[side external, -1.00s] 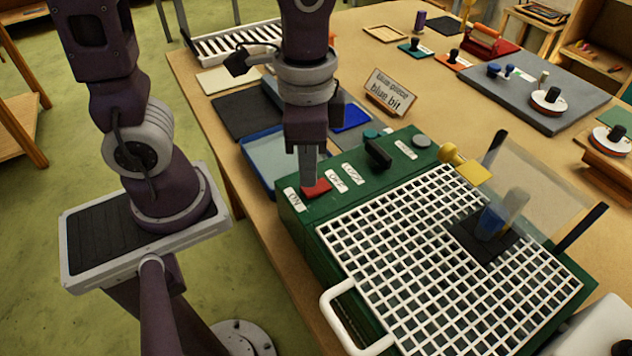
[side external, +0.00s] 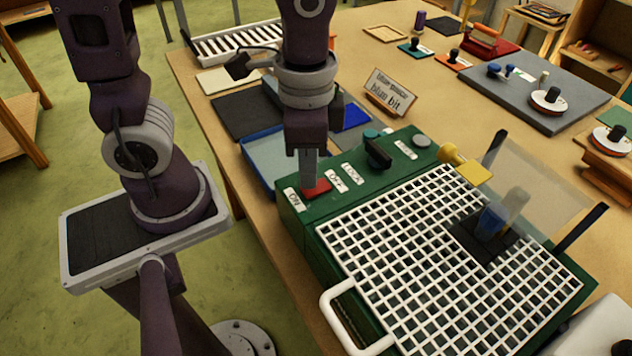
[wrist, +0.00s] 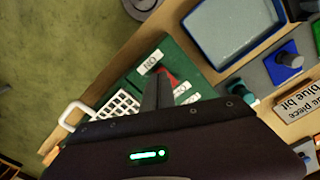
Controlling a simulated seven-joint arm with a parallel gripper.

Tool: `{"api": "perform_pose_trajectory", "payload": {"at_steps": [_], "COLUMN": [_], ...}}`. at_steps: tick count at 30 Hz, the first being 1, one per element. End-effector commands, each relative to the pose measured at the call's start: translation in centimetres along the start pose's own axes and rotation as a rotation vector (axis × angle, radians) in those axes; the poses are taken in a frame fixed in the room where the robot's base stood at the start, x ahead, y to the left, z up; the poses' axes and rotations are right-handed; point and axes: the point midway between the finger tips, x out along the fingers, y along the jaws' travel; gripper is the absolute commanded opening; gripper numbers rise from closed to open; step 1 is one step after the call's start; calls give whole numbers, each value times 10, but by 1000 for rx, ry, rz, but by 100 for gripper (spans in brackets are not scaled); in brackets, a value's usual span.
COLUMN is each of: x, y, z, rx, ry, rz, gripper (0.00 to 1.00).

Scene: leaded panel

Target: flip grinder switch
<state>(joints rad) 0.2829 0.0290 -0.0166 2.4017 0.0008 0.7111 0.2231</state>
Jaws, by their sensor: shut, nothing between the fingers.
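The grinder (side external: 300,231) is a green box with a white grid top on the wooden table. Its red switch (side external: 319,188) sits on the panel between the ON label (side external: 296,200) and the OFF label (side external: 337,181). My gripper (side external: 309,187) is shut and empty, pointing down with its tips at the red switch. I cannot tell whether they press on it. In the wrist view the red switch (wrist: 170,76) shows partly behind the shut fingers, with the ON label (wrist: 151,61) close by.
A black knob (side external: 377,153) stands on the panel near the LOCK label. A clear shield (side external: 540,180) and a blue piece (side external: 491,221) are on the grid. A blue tray (side external: 262,165) lies behind the grinder. A sign (side external: 390,92) stands farther back.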

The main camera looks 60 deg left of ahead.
Motion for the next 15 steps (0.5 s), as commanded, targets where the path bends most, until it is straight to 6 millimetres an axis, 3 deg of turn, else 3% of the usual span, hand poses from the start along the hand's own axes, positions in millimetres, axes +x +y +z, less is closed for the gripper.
{"api": "perform_pose_trajectory", "payload": {"at_steps": [15], "x": [8], "y": [0], "z": [0], "rx": [0], "ry": [0], "rz": [0], "gripper": [0]}}
